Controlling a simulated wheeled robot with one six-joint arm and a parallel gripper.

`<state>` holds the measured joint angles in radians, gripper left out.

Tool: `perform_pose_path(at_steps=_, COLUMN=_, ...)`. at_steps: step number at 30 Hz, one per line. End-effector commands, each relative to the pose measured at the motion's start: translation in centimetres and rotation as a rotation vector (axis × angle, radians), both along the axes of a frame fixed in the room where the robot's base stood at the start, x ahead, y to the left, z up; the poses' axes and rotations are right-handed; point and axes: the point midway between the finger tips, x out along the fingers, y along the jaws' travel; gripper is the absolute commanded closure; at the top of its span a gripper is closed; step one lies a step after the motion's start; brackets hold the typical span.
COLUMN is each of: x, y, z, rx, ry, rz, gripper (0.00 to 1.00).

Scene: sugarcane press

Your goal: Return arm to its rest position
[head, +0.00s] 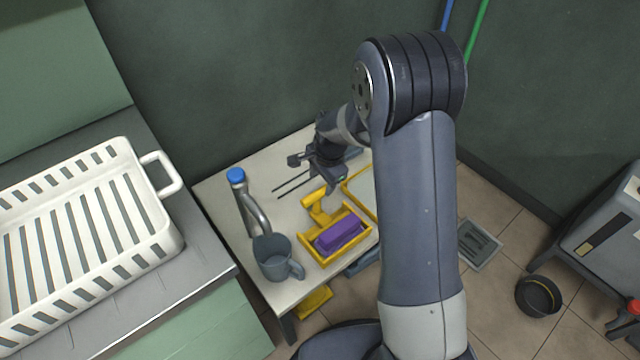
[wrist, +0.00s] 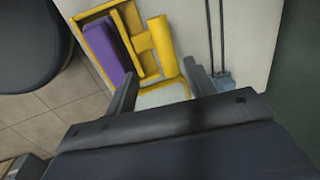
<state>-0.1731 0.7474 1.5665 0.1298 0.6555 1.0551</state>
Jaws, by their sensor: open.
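My gripper (head: 317,172) is above the small white table (head: 225,192), empty. In the wrist view its two dark fingers (wrist: 160,76) stand apart with nothing between them. My arm reaches out over the table and hides part of its right side. Below the fingers is a yellow tray (head: 346,258) holding a purple block (head: 338,234); the tray also shows in the wrist view (wrist: 97,14). A yellow handled piece (head: 318,207) lies beside the block. Two thin dark rods (head: 290,184) are close to the gripper; they also show in the wrist view (wrist: 221,38).
A white slotted basket (head: 125,215) sits on the left counter. A black pan (head: 538,296) and grey machine (head: 605,225) are at right. Dark walls stand behind the table.

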Motion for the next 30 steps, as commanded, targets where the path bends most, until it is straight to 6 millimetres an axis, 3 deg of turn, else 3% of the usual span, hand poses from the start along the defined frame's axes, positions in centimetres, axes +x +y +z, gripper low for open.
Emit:
perform_pose_path(at_steps=14, x=0.0, y=0.0, z=-0.2, rx=0.0, ry=0.001, rz=-0.001, gripper=0.48)
perform_pose_path(at_steps=30, x=1.6, y=1.1, z=-9.3, rx=0.001, ry=-0.001, rz=0.0, gripper=0.48)
